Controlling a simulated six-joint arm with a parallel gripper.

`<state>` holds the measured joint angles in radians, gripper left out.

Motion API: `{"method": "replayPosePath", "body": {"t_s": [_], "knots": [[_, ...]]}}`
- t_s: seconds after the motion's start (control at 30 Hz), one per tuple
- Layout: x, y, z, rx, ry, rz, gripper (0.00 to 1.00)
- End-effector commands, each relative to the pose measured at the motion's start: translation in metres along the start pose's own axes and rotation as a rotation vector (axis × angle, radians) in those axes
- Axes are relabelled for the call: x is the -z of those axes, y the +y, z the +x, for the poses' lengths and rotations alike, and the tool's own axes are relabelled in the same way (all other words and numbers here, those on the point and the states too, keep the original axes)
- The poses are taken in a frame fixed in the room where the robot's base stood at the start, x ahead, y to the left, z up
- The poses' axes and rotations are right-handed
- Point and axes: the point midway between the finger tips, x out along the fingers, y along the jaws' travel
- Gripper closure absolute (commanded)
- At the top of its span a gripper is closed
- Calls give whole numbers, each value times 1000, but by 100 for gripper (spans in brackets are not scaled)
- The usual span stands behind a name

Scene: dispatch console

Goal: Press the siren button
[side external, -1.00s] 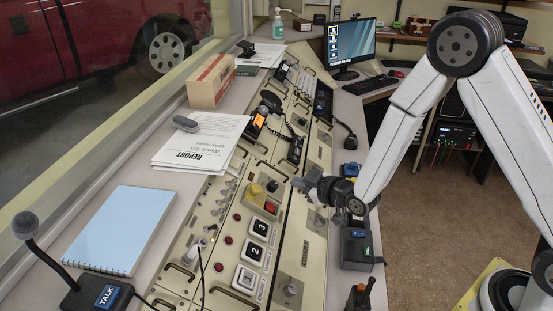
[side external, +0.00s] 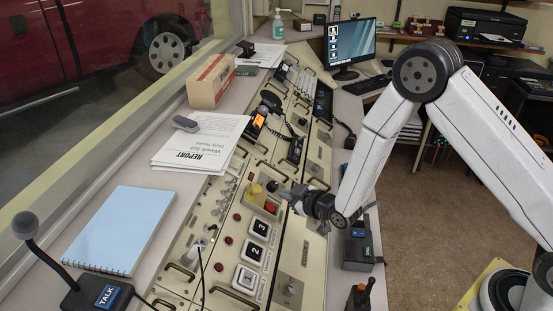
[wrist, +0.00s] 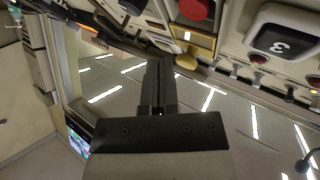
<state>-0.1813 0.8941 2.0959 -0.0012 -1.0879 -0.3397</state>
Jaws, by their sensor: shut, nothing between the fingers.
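A red button (side external: 270,207) sits on a yellow base on the sloping console (side external: 313,250); no siren label is readable. In the wrist view the red button (wrist: 193,8) shows at the top edge, with its yellow base (wrist: 197,43) below it. My gripper (side external: 287,194) is shut and empty, just right of the red button in the side view. Its tips look apart from the button. In the wrist view my gripper (wrist: 160,66) points over the panel.
Square buttons marked 3 (side external: 260,228), 2 (side external: 254,252) and 1 (side external: 246,278) run along the console near the red button. Small red buttons (side external: 228,240) and several switches lie to the left. A black box (side external: 358,248) stands under my arm.

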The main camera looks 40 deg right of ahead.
Motion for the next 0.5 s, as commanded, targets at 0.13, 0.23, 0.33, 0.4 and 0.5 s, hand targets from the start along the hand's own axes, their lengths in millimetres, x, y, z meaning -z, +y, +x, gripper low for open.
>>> {"method": "replayPosePath", "body": {"t_s": [0.13,0.23,0.33,0.4,0.5], "knots": [[-8,-8,10,1,-1,0,100],[-12,-12,16,1,0,0,100],[-15,-15,20,0,0,-1,100],[-16,-16,22,0,0,-1,100],[-17,-17,23,0,0,-1,100]]}}
